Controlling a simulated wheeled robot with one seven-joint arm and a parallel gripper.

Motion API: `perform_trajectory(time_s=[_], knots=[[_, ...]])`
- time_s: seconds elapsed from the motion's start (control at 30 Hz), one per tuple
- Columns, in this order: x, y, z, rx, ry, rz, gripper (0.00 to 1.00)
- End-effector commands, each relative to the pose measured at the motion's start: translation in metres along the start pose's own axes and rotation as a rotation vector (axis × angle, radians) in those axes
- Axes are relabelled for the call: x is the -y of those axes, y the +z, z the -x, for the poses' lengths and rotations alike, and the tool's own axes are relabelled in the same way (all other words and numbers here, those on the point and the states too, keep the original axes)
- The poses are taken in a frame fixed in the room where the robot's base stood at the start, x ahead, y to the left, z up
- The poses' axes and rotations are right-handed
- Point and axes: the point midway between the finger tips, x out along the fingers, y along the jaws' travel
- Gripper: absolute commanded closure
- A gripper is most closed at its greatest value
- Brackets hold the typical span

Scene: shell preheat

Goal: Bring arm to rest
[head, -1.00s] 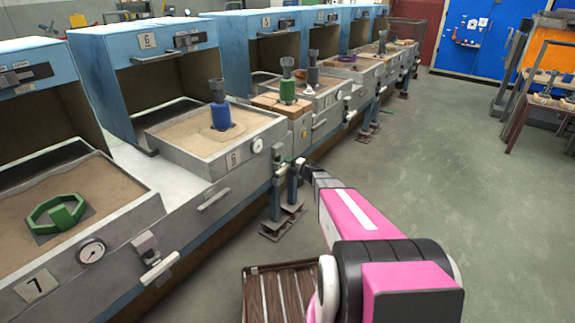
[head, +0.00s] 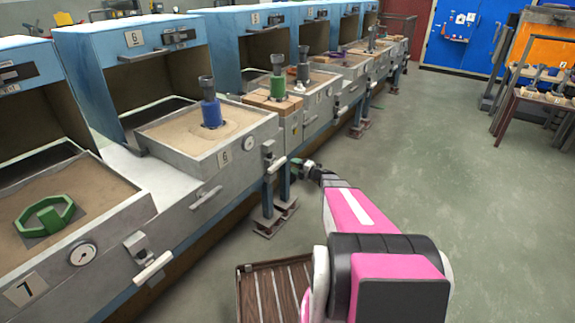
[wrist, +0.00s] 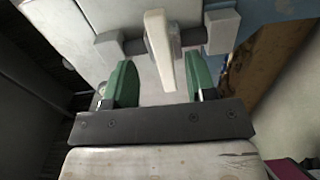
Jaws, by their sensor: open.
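My gripper (wrist: 161,88) is open, with two green fingers apart in the wrist view. A pale bar handle (wrist: 158,45) on a grey mount shows just beyond and between the fingertips; I cannot tell if they touch it. In the head view my pink and black arm reaches forward, and my gripper (head: 302,168) is beside the front of the bench, close to the pale handle (head: 274,164) of station 6. Nothing is seen held.
The bench of blue hooded stations runs along the left. Station 6's sand tray (head: 185,134) holds a blue tool (head: 210,105); station 7's holds a green octagonal part (head: 46,216). A slatted wooden pallet (head: 268,290) lies below. Open floor (head: 430,160) is at right.

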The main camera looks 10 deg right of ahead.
Motion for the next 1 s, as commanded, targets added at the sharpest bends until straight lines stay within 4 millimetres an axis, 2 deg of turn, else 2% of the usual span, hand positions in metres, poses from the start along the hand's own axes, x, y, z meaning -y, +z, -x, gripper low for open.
perform_trajectory(time_s=[0.2,0.5,0.6,0.67,0.77,1.0], knots=[[0.0,0.0,0.014,-0.001,0.0,0.0,0.49],[0.0,0.0,0.014,-0.002,-0.001,0.002,0.49],[-0.002,-0.007,0.013,-0.017,-0.015,0.043,0.49],[-0.003,-0.017,0.011,-0.042,-0.038,0.109,0.49],[-0.006,-0.043,0.009,-0.114,-0.094,0.29,0.49],[-0.009,-0.122,0.013,-0.427,-0.219,0.927,0.49]])
